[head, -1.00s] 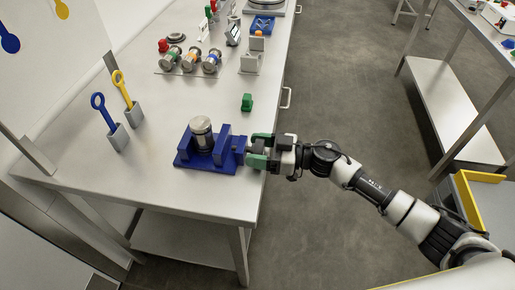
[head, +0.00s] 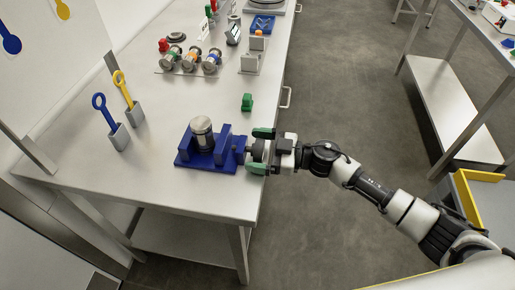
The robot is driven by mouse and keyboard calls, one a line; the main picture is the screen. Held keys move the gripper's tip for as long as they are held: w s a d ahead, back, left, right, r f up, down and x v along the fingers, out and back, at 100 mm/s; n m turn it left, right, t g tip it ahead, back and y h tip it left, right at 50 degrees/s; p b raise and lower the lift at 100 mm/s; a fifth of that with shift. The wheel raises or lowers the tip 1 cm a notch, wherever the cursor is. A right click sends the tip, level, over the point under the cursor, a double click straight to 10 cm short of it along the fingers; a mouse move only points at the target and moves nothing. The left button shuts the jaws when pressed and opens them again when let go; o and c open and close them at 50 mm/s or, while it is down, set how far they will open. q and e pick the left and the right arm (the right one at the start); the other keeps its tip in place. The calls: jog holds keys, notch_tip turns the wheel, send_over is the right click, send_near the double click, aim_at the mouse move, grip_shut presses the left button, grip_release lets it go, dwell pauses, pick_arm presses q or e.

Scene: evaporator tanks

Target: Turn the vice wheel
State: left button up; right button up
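A blue vice (head: 212,150) sits near the right edge of the grey workbench, with a metal cylinder (head: 202,132) standing between its jaws. The vice wheel (head: 255,151) is at the vice's right end, small and partly hidden by my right gripper. My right gripper (head: 261,151) reaches in from the right. Its green fingers are spread apart, one on the far side and one on the near side of the wheel. I cannot tell whether either finger touches it. My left gripper is not in view.
A small green block (head: 247,102) lies beyond the vice. Blue (head: 105,108) and yellow (head: 123,90) ring-handled tools stand in holders at the left. Several banded cylinders lie farther back. Floor is open to the right of the bench (head: 180,195).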

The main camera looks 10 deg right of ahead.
jog(key=b+v, duration=0.2)
jog(key=v, duration=0.8)
jog(key=shift+d, duration=0.4)
jog(key=shift+s, duration=0.1)
jog(key=shift+c, duration=0.5)
